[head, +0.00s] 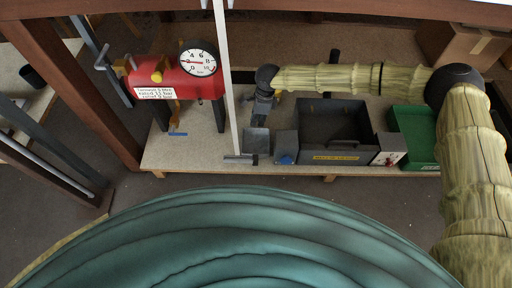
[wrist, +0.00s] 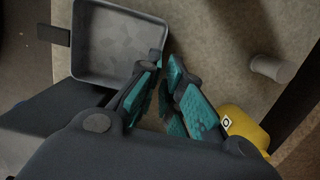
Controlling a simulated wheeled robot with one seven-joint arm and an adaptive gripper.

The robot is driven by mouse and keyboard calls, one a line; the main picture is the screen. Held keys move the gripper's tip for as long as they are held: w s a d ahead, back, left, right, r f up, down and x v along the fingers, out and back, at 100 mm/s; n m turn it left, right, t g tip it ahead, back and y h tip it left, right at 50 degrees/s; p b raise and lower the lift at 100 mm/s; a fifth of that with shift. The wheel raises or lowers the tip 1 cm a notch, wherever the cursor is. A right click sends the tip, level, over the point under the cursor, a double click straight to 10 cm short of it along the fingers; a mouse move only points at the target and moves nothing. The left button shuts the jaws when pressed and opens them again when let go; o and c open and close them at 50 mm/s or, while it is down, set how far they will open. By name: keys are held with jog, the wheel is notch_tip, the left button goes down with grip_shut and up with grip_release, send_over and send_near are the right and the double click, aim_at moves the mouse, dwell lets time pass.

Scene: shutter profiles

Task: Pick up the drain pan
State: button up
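My gripper (head: 262,112) is just behind the pan in the head view. In the wrist view my gripper (wrist: 165,62) has teal-padded fingers slightly apart, with nothing seen between them. The left fingertip overlaps the pan's near right corner; whether it touches is unclear.
A small box (head: 286,148), a large black bin (head: 345,142), a switch box (head: 389,150) and a green tray (head: 416,160) stand to the right. A white pole (head: 229,80) and red gauge tank (head: 172,79) are left. A yellow object (wrist: 247,128) is beside my right finger.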

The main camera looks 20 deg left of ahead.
aim_at(256, 129)
jog(key=shift+s+a+f+b, duration=0.15)
jog(key=shift+f+b, duration=0.8)
jog(key=shift+f, duration=0.65)
jog(key=shift+a+f+b, duration=0.1)
jog(key=shift+f+b, duration=0.85)
jog(key=shift+f, duration=0.65)
grip_shut()
jog(key=shift+r, duration=0.1)
